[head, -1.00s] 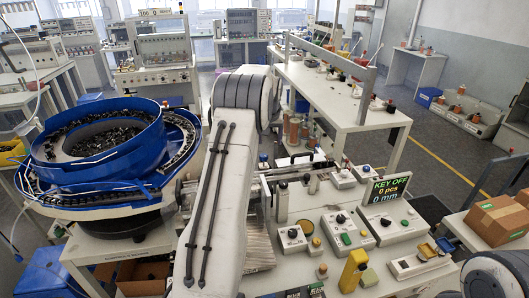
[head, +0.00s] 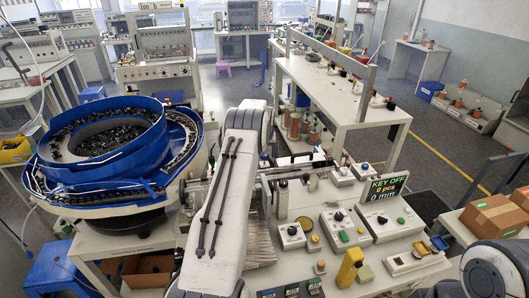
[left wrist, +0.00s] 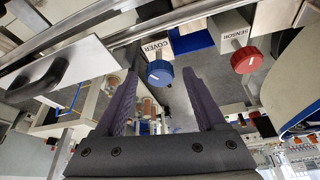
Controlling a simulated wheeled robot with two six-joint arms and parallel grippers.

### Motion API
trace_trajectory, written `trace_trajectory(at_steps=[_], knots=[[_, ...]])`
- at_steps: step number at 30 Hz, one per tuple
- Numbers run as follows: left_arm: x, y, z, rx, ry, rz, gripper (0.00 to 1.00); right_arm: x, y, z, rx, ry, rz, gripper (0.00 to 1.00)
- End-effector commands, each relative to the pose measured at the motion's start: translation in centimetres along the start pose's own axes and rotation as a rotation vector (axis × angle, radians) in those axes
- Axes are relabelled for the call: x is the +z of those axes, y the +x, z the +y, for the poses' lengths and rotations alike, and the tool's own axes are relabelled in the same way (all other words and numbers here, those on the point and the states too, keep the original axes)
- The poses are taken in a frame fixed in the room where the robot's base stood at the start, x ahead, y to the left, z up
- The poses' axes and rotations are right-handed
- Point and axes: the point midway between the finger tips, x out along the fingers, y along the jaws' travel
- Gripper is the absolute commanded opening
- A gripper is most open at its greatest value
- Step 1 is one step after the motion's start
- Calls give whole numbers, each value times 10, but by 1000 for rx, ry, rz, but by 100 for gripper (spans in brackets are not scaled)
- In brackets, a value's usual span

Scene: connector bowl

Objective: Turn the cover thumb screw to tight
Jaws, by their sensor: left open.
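The cover thumb screw (left wrist: 159,74) is a blue ribbed knob with a white mark, on a light block labelled COVER, in the left wrist view. My left gripper (left wrist: 161,78) is open, its two dark fingers pointing toward the knob. The knob shows between the fingertips with a gap on each side; its depth relative to the tips is hard to tell. In the head view my left arm hides this area, and I cannot make out the knob or fingertips there. My right gripper is not in view.
A red knob (left wrist: 247,60) labelled SENSOR sits right of the blue one. A metal rail (left wrist: 150,27) runs close above it, and a plate with a black handle (left wrist: 52,88) is at left.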

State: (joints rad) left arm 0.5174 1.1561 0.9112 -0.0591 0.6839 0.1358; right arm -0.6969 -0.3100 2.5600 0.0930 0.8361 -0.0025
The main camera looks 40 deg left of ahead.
Motion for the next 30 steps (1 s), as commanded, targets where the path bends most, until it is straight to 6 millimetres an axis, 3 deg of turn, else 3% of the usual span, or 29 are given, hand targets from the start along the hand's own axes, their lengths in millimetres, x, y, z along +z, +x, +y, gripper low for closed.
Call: trace_trajectory(at_steps=[5,11,20,30], knots=[[0,0,0,0,0,0,72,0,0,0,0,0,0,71],[0,0,0,0,0,0,0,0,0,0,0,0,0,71],[0,0,-1,12,27,0,0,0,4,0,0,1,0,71],[1,3,-3,88,209,1,0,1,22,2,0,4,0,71]])
